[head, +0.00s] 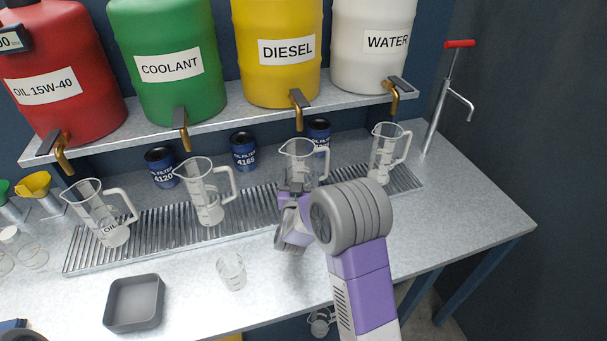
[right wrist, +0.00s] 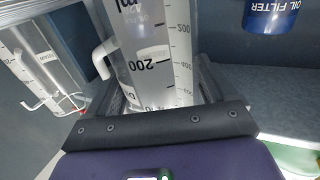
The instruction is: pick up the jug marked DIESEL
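The clear jug (head: 299,158) below the yellow DIESEL barrel stands upright on the slatted drip tray, its handle to the right. My right gripper (head: 292,190) is low at its near side and hides its lower front, so its label cannot be read in the head view. In the right wrist view the jug (right wrist: 158,50) with its scale marks lies between the two fingers of my right gripper (right wrist: 164,92). Whether the fingers press on it or stand just clear, I cannot tell. My left gripper is not in view.
Other clear jugs stand on the drip tray (head: 255,209): the OIL jug (head: 107,222), one below COOLANT (head: 206,193), one below WATER (head: 382,155). Blue oil filters stand behind. A beaker (head: 231,271) and a grey bin (head: 134,302) stand in front. Barrel taps overhang the tray.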

